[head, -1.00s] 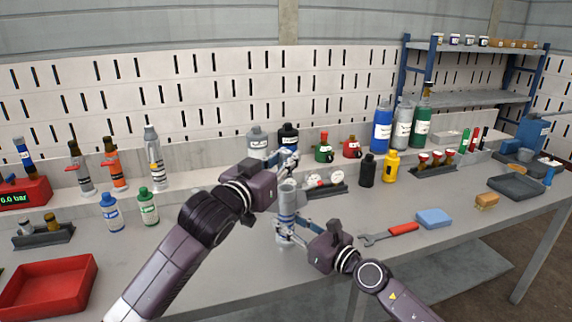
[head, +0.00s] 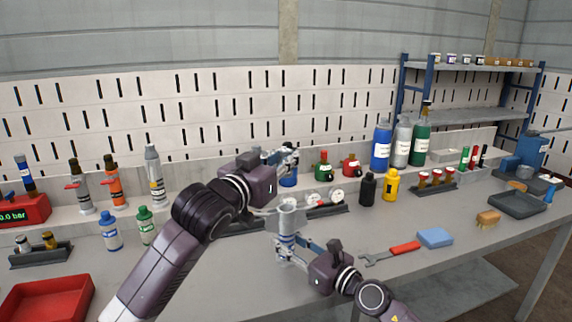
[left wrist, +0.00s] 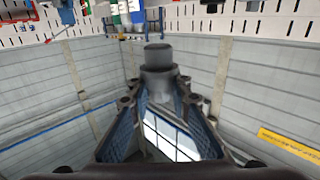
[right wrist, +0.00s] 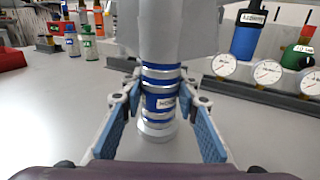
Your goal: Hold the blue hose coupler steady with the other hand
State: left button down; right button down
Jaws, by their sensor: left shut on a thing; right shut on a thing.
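The blue hose coupler, with silver rings and a label, shows in the right wrist view (right wrist: 160,98) and upright in the head view (head: 286,240). A wider grey cylinder (head: 288,215) sits directly above it and covers its top in the right wrist view. My right gripper (head: 284,252) is shut on the coupler from the side, low over the bench. My left gripper (head: 288,157) is higher and farther back, clear of the coupler. It is shut on a dark grey stepped cylinder (left wrist: 158,66), seen between its fingers in the left wrist view.
A gauge rack (head: 335,210) stands just behind and right of the coupler. A blue item (head: 289,179) shows behind my left gripper. The red-handled wrench (head: 404,248) and blue sponge (head: 435,237) lie to the right. A red tray (head: 45,300) is at the front left.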

aim_at(286, 150)
pick_arm(q)
jog(key=shift+r, duration=0.35)
pick_arm(e)
jog(key=c, duration=1.4)
grip_release()
jog(key=shift+s+d, duration=0.1)
jog(key=shift+d, duration=0.05)
jog(key=v, duration=1.1)
jog(key=shift+s+d, duration=0.15)
jog(key=shift+d, duration=0.05)
pick_arm(q)
jog(key=shift+r+p, duration=0.45)
pick_arm(e)
jog(key=shift+d+r, duration=0.1)
jog(key=shift+r, duration=0.3)
pick_arm(q)
notch_tip(286, 150, up, 4)
jog(key=p, duration=0.4)
jog(key=shift+r+p, duration=0.15)
jog(key=shift+p, duration=0.15)
pick_arm(e)
notch_tip(286, 150, up, 4)
jog(key=shift+s+r, duration=0.1)
jog(key=shift+r, duration=0.15)
